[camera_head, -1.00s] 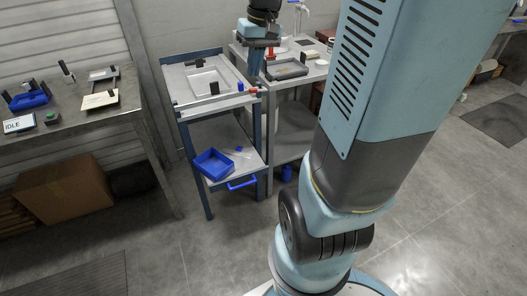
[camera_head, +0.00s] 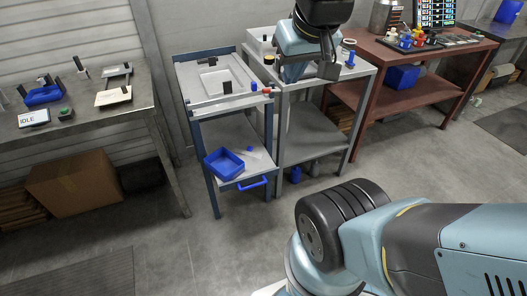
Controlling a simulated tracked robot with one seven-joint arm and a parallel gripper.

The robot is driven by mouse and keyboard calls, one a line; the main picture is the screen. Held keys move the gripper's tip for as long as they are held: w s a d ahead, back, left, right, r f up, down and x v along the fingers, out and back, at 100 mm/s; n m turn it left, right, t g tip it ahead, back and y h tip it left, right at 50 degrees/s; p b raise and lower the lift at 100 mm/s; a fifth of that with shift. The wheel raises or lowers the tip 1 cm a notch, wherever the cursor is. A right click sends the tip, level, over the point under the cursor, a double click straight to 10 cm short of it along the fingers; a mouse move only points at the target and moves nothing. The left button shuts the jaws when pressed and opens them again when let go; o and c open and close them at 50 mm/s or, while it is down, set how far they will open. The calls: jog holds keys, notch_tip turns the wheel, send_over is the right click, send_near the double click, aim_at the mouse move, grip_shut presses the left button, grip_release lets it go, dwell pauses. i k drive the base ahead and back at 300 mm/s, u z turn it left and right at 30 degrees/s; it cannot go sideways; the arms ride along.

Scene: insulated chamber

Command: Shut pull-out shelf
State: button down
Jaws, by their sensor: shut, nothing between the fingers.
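The pull-out shelf (camera_head: 262,163) is the lower pale board of the blue-framed stand (camera_head: 212,185). Its front sticks out past the stand's front legs, so it is pulled out. A blue handle (camera_head: 253,184) is on its front edge. A blue open bin (camera_head: 224,164) and a small blue block (camera_head: 250,149) lie on the shelf. My gripper (camera_head: 291,74) is up at the right of the stand, by the grey table, well above and apart from the handle. It is shut and empty; its fingertips are small and hard to make out.
The grey two-level table (camera_head: 319,140) stands close to the stand's right side. A red-brown bench (camera_head: 366,95) is further right. A workbench (camera_head: 98,123) with trays is at the left. The floor (camera_head: 215,245) in front of the shelf is clear.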

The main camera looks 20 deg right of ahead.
aim_at(235, 147)
jog(key=z, duration=1.05)
jog(key=k, duration=1.45)
jog(key=u, duration=1.1)
jog(key=i, duration=1)
jog(key=z, duration=0.1)
